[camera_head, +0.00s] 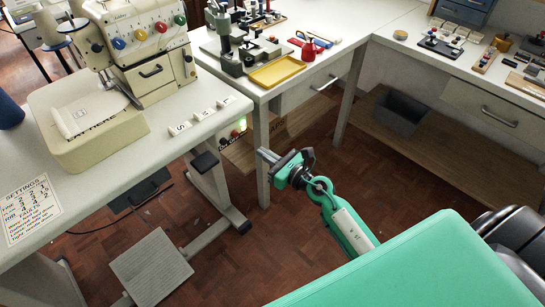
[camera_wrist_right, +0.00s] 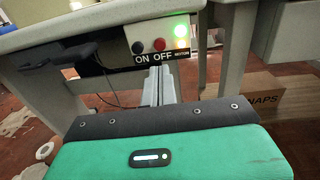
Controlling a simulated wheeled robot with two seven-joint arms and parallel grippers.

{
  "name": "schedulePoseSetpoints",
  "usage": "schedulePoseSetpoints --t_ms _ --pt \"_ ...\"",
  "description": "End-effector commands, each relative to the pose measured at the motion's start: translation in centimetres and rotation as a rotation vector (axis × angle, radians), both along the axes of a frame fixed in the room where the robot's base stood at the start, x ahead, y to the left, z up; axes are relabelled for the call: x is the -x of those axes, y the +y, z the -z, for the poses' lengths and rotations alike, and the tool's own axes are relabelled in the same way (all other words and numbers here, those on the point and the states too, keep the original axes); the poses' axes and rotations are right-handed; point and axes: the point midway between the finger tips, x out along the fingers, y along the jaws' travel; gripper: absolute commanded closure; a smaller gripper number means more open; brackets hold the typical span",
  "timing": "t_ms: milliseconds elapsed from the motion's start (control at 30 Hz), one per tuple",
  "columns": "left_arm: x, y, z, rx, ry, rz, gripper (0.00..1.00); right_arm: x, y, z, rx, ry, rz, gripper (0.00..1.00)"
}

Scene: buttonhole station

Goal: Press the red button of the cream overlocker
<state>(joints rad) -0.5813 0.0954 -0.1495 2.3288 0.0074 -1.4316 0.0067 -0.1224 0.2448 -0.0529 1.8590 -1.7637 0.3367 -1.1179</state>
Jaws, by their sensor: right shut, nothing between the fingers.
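The cream overlocker (camera_head: 100,128) stands on the white table at the left in the head view. A switch box (camera_head: 231,134) hangs under that table's right edge, with a small red button and a lit green lamp. My left gripper is out of view.
A black pedal-like block (camera_head: 205,162) hangs under the table edge, left of the box. A white table leg (camera_head: 262,165) stands behind my gripper. A yellow tray (camera_head: 277,72) lies on the back table. Open floor lies in front of the box.

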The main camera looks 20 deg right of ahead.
Motion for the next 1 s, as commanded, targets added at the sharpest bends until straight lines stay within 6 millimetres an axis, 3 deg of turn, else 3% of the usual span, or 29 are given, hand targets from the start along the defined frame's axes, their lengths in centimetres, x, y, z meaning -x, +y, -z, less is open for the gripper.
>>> schedulePoseSetpoints --t_ms 300,500,1000 --pt "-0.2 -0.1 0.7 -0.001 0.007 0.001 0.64 -5.4 2.4 -0.1 -0.004 -0.001 0.001 1.0" --pt "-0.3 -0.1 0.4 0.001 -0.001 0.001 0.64 -7.5 3.4 0.0 -0.002 0.0 0.001 1.0" --pt "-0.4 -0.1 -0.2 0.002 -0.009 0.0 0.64 -8.2 3.7 0.0 0.0 0.001 0.001 1.0"
